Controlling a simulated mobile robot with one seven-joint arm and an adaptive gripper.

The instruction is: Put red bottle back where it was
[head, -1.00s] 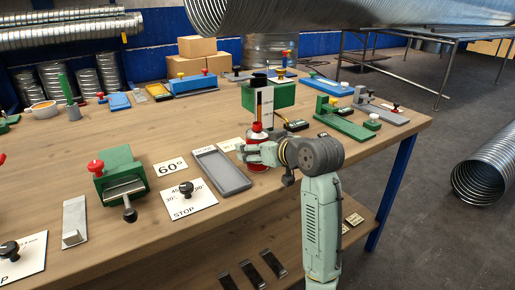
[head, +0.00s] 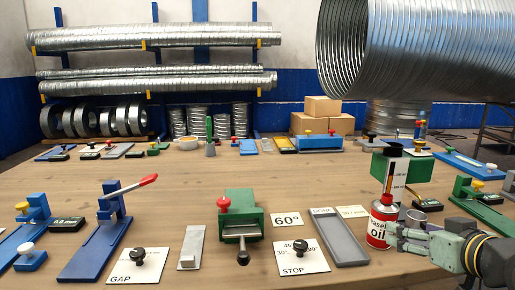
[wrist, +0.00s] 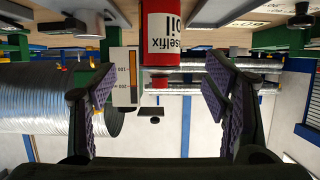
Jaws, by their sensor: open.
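The red and white oil bottle (head: 380,222) stands upright on the wooden table, just right of the long grey tray (head: 338,236), in the head view. My gripper (head: 402,238) is close to its right side, at the height of its lower half. In the wrist view, which looks upside down, the bottle (wrist: 162,35) shows at top centre, ahead of and between the spread fingers of my gripper (wrist: 160,80). The jaws are open with clear space between the pads. Whether a fingertip touches the bottle I cannot tell.
A green block stand (head: 402,172) with a dark cup and scale is right behind the bottle. A small grey cup (head: 416,218) is close behind my gripper. A STOP card with black knob (head: 300,256) and a green clamp (head: 240,218) are to the left.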

